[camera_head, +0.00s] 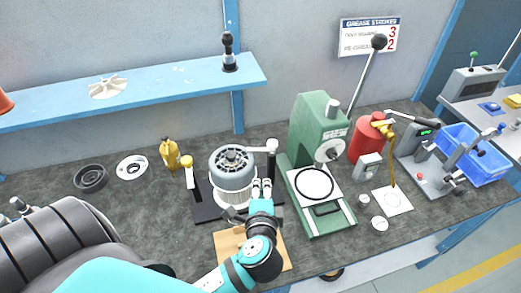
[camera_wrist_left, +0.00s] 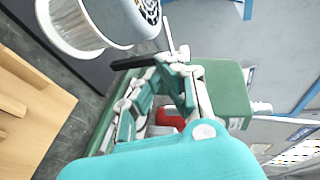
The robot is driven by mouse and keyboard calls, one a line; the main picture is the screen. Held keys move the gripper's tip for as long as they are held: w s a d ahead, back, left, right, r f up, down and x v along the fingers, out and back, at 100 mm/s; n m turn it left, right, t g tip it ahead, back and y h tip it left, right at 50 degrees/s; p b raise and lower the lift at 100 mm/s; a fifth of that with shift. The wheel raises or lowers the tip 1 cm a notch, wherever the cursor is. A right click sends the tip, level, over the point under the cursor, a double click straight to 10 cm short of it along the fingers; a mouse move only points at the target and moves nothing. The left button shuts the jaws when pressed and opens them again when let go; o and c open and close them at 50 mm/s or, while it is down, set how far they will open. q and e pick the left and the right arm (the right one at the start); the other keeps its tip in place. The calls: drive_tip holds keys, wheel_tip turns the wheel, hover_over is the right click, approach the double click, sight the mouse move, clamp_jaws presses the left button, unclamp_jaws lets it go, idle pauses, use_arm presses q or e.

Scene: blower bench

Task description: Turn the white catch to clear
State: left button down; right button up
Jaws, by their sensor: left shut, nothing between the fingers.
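The grey blower motor (camera_head: 232,168) with a white finned lower ring sits upright on a dark base plate (camera_head: 206,212). A white catch (camera_head: 259,149) tops the post at its right, its arm pointing left toward the motor. A second, cream-topped post (camera_head: 188,174) stands at its left. My left gripper (camera_head: 262,187) is shut and empty, beside the motor's lower right and in front of the right post. In the left wrist view, its fingers (camera_wrist_left: 172,62) are closed near the white ring (camera_wrist_left: 75,28). Contact with the post cannot be told. My right gripper is not in view.
A green press (camera_head: 318,130) stands close on the right, a red canister (camera_head: 368,138) beyond it. A wooden board (camera_head: 280,252) lies in front, partly under my arm. A yellow bottle (camera_head: 170,153) and dark ring (camera_head: 91,178) stand left. A blue shelf (camera_head: 160,88) runs behind.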

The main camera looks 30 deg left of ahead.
use_arm(q)
drive_tip(key=r+p+x, duration=0.1)
drive_tip(key=p+x, duration=0.3)
drive_tip(key=x, duration=0.8)
drive_tip(key=shift+w+a, duration=0.4)
drive_tip(key=shift+a, duration=0.1)
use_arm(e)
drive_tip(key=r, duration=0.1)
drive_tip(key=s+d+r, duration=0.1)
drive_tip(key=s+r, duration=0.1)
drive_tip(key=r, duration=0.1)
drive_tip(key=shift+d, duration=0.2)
use_arm(q)
drive_tip(key=shift+d+r, duration=0.1)
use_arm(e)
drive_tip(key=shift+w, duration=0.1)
